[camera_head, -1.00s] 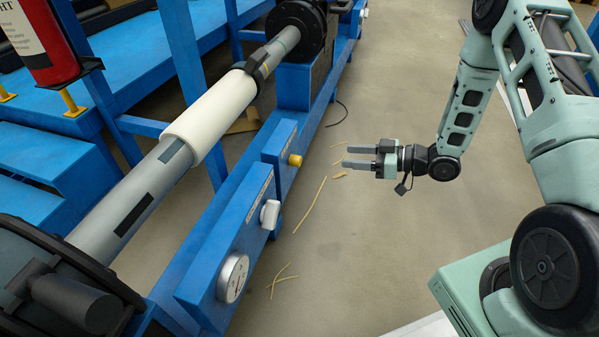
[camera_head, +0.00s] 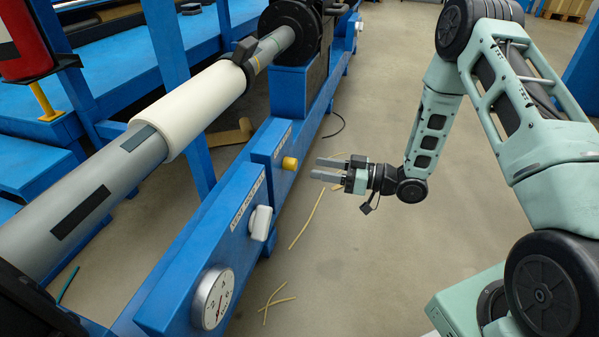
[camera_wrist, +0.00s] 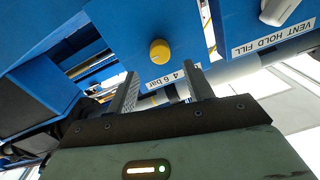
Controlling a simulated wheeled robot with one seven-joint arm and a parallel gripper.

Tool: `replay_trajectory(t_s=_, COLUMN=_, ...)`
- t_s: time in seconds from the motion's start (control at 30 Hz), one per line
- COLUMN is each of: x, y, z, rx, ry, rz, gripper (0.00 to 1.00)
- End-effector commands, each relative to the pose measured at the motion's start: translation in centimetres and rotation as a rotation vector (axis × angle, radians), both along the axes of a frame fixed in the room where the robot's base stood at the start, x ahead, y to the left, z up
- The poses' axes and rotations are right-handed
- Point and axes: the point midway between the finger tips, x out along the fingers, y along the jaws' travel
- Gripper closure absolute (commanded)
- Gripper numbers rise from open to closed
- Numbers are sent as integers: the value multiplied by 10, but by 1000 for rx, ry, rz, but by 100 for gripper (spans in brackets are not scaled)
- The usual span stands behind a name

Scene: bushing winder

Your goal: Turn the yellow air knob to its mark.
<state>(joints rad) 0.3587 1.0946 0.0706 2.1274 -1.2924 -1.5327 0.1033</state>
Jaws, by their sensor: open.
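The yellow air knob (camera_head: 289,163) sticks out from the side of the blue machine panel in the head view. It also shows in the wrist view (camera_wrist: 160,52), ahead of the fingertips, above a label reading "4 6 bar". My gripper (camera_head: 315,168) is open and empty, a short gap to the right of the knob, its fingers pointing at the panel. In the wrist view the two fingers (camera_wrist: 160,85) stand apart with the knob roughly between and beyond their tips. The knob's mark is too small to make out.
A white handle (camera_head: 261,222) with a "VENT HOLD FILL" label (camera_wrist: 275,38) and a round gauge (camera_head: 213,298) sit nearer on the blue panel. A white roll (camera_head: 190,112) on a grey shaft lies above. Yellowish strips (camera_head: 308,220) lie on the floor.

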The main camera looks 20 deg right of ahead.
Motion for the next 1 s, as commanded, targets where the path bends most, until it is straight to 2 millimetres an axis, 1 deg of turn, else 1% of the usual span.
replay_trajectory(t_s=0.03, x=5, y=10, z=-4, rx=0, ry=-3, rz=4, gripper=48)
replay_trajectory(t_s=0.1, x=13, y=21, z=-4, rx=-1, ry=-4, rz=4, gripper=48)
replay_trajectory(t_s=0.3, x=30, y=44, z=-3, rx=-1, ry=-3, rz=2, gripper=48)
replay_trajectory(t_s=0.5, x=36, y=53, z=0, rx=-1, ry=-2, rz=0, gripper=48)
replay_trajectory(t_s=0.77, x=37, y=53, z=1, rx=-1, ry=-1, rz=-1, gripper=48)
replay_trajectory(t_s=0.87, x=37, y=53, z=0, rx=-1, ry=-1, rz=0, gripper=73)
replay_trajectory(t_s=0.9, x=37, y=53, z=0, rx=-1, ry=-1, rz=0, gripper=84)
replay_trajectory(t_s=0.93, x=37, y=53, z=0, rx=-1, ry=-1, rz=0, gripper=93)
replay_trajectory(t_s=1.0, x=37, y=53, z=0, rx=-1, ry=-1, rz=0, gripper=93)
